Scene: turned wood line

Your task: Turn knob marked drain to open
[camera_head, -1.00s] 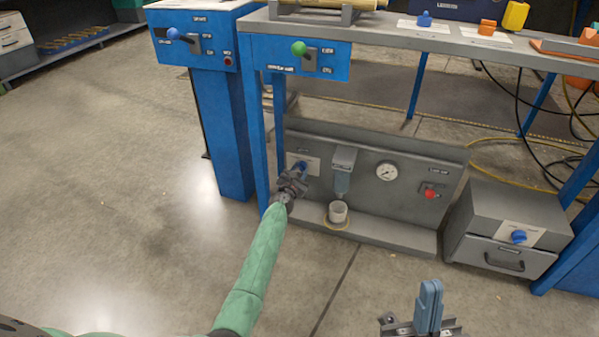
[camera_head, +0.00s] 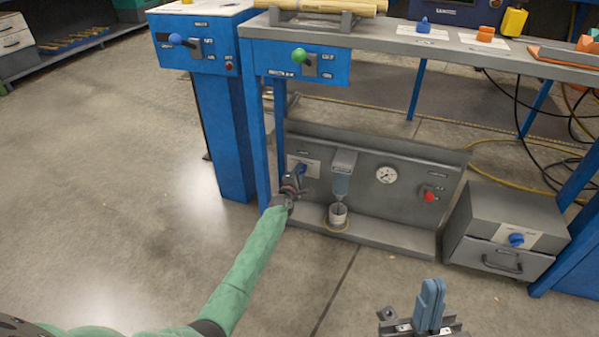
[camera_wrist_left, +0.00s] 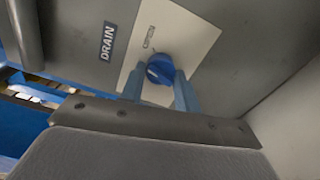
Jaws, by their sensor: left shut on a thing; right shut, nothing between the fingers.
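The blue drain knob (camera_wrist_left: 160,69) sits on a pale plate (camera_wrist_left: 176,40) beside a blue DRAIN label (camera_wrist_left: 108,41) in the left wrist view. In the head view the knob (camera_head: 301,169) shows at the left of the low grey panel. My left gripper (camera_head: 293,183) is at the knob, its two blue fingers on either side of it, shut on it. My right gripper (camera_head: 431,304) is shut and empty at the bottom of the head view.
A round gauge (camera_head: 387,174) and a red button (camera_head: 429,197) are on the same panel. A grey drawer box (camera_head: 507,228) with a blue knob stands to the right. The workbench top (camera_head: 400,38) overhangs the panel. The floor in front is clear.

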